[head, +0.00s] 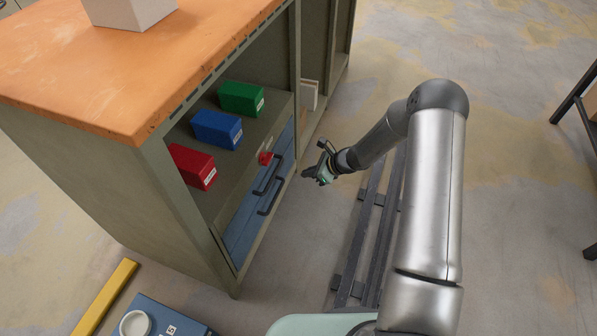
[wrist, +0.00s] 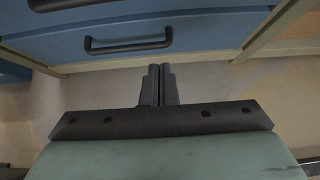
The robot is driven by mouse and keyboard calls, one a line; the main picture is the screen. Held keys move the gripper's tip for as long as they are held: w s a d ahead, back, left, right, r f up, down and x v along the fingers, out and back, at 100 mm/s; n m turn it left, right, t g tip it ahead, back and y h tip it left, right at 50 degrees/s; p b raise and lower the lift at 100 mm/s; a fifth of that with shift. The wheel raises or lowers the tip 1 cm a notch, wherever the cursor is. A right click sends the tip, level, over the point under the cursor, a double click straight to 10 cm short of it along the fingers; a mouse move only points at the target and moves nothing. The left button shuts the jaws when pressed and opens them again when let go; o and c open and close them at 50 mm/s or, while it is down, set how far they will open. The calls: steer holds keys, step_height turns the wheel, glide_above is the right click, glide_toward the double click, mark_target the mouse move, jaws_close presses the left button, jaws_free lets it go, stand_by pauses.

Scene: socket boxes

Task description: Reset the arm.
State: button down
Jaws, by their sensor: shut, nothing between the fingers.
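My gripper (head: 311,174) is at the end of my arm, in front of the cabinet, at the height of its drawers. In the wrist view the two dark fingers (wrist: 159,84) are pressed together with nothing between them. The fingertips point toward the blue drawer front (wrist: 210,33), which has a black handle (wrist: 128,45). They look apart from it.
The cabinet (head: 80,165) has an orange top with a white box (head: 130,10). Its shelf holds a red box (head: 192,167), a blue box (head: 217,129) and a green box (head: 241,98). A small red object (head: 265,158) lies near the shelf's edge. Dark rails (head: 368,225) run along the floor.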

steer(key=shift+s+d+r, duration=0.15)
steer(key=shift+d+r, duration=0.15)
steer(key=s+r+n+g+h+p, duration=0.1)
steer(key=s+r+n+p, duration=0.4)
steer(key=r, duration=0.7)
steer(key=s+r+n+g+h+p, duration=0.1)
steer(key=s+r+n+p, duration=0.4)
steer(key=r, duration=0.7)
steer(key=s+r+n+g+h+p, duration=0.1)
steer(key=s+r+n+p, duration=0.15)
steer(key=r+p, duration=0.75)
steer(key=s+d+r+n+h+p, duration=0.2)
steer(key=s+d+r+n+p, duration=0.15)
steer(key=s+r, duration=0.45)
steer(key=s+d+r+n+h+p, duration=0.25)
steer(key=s+r+p, duration=0.3)
steer(key=r, duration=0.55)
steer(key=s+d+r+n+h+p, duration=0.1)
steer(key=s+d+r+n+p, duration=0.3)
steer(key=s+r, duration=0.45)
step_height(320, 180, down, 45)
steer(key=m+g+b, duration=0.1)
steer(key=b, duration=4.2)
steer(key=shift+w+d, duration=0.3)
steer(key=shift+w, duration=0.1)
